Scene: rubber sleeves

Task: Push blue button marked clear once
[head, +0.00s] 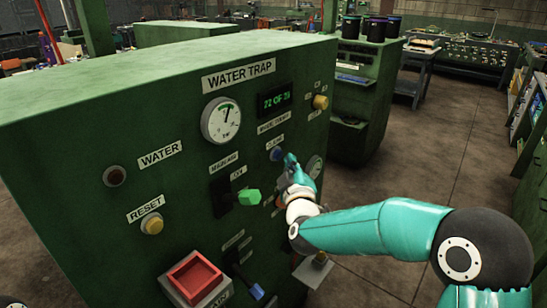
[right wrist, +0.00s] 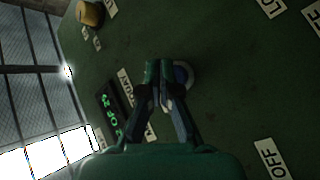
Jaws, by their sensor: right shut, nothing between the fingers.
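The blue button (head: 277,153) is a small round knob on the green Water Trap panel, under a small white label too small to read for certain. My right gripper (head: 289,159) is shut and empty, its tips right beside the button's right side in the head view. In the right wrist view the closed fingertips (right wrist: 159,70) overlap the left part of the round blue button (right wrist: 185,75) and hide some of it. I cannot tell whether they touch it or whether it is pressed in. My left gripper is not in view.
On the panel (head: 70,225) are a gauge (head: 221,120), a green digit display (head: 274,98), a yellow knob (head: 320,102), a green-handled switch (head: 248,197), a yellow reset button (head: 152,224) and a red square button (head: 195,277). Open floor (head: 430,150) lies to the right.

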